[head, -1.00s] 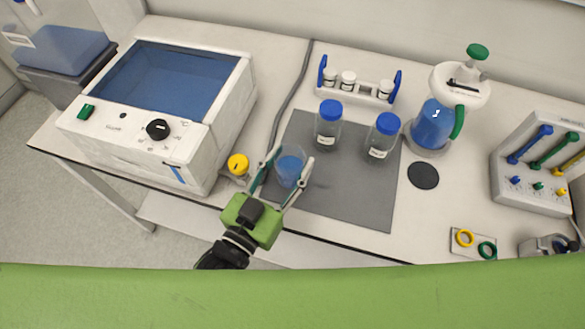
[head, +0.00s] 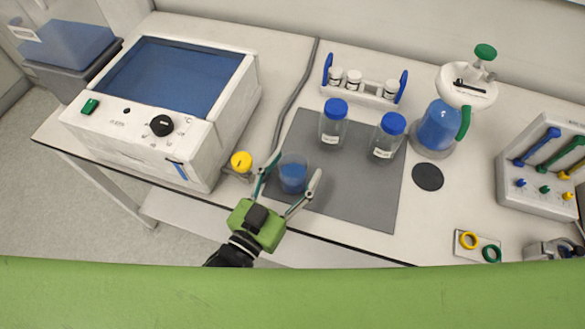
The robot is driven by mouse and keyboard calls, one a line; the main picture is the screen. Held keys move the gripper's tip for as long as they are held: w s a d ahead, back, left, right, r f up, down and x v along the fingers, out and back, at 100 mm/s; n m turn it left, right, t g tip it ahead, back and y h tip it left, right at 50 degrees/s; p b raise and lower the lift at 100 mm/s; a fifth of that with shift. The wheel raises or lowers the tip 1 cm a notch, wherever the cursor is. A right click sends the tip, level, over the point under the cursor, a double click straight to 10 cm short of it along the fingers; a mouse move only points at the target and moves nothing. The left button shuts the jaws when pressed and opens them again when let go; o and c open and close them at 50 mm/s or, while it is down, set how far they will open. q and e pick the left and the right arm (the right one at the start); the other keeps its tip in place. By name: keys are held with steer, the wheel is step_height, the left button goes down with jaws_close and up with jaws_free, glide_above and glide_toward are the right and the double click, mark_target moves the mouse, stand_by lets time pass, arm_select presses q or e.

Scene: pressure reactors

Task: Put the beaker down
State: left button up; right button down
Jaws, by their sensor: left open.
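The beaker (head: 292,174) is clear glass with blue liquid. It stands upright on the left part of the grey mat (head: 340,200). My left gripper (head: 289,181) is open, its fingers spread wide on either side of the beaker. The right finger is clearly apart from the glass; the left finger is close to it, and I cannot tell if it touches. My right gripper is not in view.
Two blue-capped jars (head: 333,122) (head: 387,136) stand on the mat. A water bath (head: 160,110) is at left, with a yellow-topped item (head: 241,162) beside it. A vial rack (head: 362,84), blue vessel (head: 438,127), black disc (head: 428,177) and valve panel (head: 545,165) stand behind and right.

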arm_select(q)
steer(key=shift+r, duration=0.1)
steer(key=shift+s+a, duration=0.1)
steer(key=shift+s, duration=0.05)
steer(key=b+v, duration=0.1)
steer(key=v, duration=1)
steer(key=shift+s, duration=0.3)
steer(key=shift+a+r, duration=0.1)
